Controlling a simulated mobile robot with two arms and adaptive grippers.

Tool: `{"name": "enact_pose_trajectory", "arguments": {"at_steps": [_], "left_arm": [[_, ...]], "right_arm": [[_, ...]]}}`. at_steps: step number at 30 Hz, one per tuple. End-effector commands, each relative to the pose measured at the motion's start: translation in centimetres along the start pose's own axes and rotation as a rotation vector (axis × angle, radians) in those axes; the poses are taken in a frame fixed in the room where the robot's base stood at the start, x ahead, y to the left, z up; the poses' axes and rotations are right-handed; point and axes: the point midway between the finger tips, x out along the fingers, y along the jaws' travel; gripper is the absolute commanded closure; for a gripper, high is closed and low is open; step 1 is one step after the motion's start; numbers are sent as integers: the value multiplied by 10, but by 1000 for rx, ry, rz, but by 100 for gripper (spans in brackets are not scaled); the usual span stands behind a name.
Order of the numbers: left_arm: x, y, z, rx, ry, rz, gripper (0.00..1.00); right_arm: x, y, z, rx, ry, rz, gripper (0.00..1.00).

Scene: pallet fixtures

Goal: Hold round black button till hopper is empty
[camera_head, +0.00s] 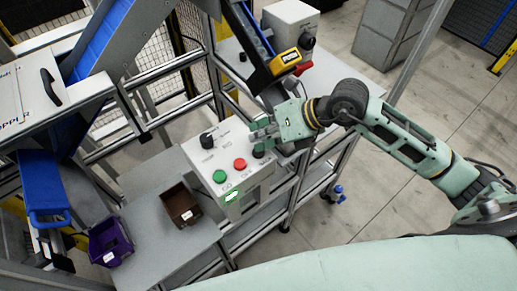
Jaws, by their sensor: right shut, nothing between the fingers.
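The control box (228,207) has a green button (219,176), a red button (240,164) and a round black button (258,151) along its front edge. A black knob (207,141) stands at its back left. My right gripper (259,134) is shut and empty, its fingers pointing left over the far right corner of the box, close to the black button. I cannot tell whether it touches the button. The white hopper housing (22,98), with partly cut-off lettering, is at the left edge; its contents are hidden. My left gripper is not in view.
A blue chute (43,190) hangs below the hopper. A purple bin (110,241) and a brown bin (181,205) stand on the grey table (158,245). A blue inclined conveyor (100,40) rises behind. A yellow-ended unit (284,62) is just beyond my right gripper.

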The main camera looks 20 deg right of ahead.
Motion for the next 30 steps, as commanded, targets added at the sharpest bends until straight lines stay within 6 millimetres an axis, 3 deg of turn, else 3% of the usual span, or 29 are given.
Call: {"name": "enact_pose_trajectory", "arguments": {"at_steps": [22, 30], "left_arm": [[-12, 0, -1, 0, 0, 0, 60], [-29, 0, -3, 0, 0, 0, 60]], "right_arm": [[-14, 10, 10, -1, 0, 0, 100], [-31, 22, 23, -2, -2, 0, 100]]}}
